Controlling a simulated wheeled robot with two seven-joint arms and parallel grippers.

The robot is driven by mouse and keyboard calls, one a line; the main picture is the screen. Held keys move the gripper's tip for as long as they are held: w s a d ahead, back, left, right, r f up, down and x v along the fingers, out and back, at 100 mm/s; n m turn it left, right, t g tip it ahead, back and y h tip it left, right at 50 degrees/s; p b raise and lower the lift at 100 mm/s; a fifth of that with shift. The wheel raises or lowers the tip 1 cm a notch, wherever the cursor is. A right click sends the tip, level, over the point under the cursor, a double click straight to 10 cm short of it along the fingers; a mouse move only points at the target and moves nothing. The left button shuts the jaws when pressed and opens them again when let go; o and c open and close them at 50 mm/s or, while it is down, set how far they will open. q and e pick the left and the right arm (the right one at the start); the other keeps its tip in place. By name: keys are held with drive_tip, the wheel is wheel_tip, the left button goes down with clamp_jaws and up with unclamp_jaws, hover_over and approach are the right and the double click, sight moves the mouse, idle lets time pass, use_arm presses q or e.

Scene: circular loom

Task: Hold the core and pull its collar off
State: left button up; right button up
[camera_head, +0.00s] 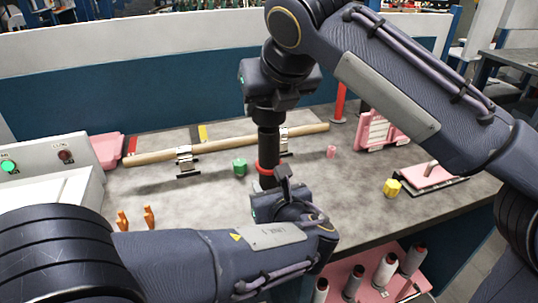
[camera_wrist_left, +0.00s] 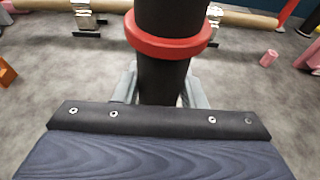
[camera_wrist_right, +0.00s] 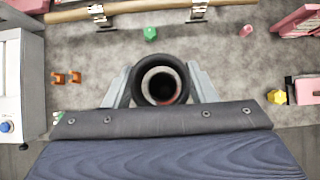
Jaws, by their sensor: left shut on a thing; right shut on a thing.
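The core is a dark upright tube (camera_head: 268,145) standing between my two grippers. A red collar (camera_head: 265,168) circles it partway up; in the left wrist view the collar (camera_wrist_left: 168,42) sits around the tube above my left fingers. My left gripper (camera_wrist_left: 160,92) is shut on the tube below the collar. My right gripper (camera_wrist_right: 160,88) is shut on the tube's upper end, above the collar. The right wrist view looks down into the tube's round black rim (camera_wrist_right: 160,62), with a pale ring and some red inside. The tube's foot is hidden by my left gripper.
A long wooden rod (camera_head: 225,144) lies on metal holders behind. A green piece (camera_head: 240,167), a small pink cylinder (camera_head: 331,151) and a yellow piece (camera_head: 392,188) stand on the grey table (camera_head: 200,210). Orange pegs (camera_head: 149,216) and a control box (camera_head: 60,165) are at left.

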wheel_tip(320, 180, up, 8)
drive_tip(key=shift+f, duration=0.25)
idle(0.9)
use_arm(q)
drive_tip(key=o, duration=1.1)
drive_tip(key=shift+s, duration=0.1)
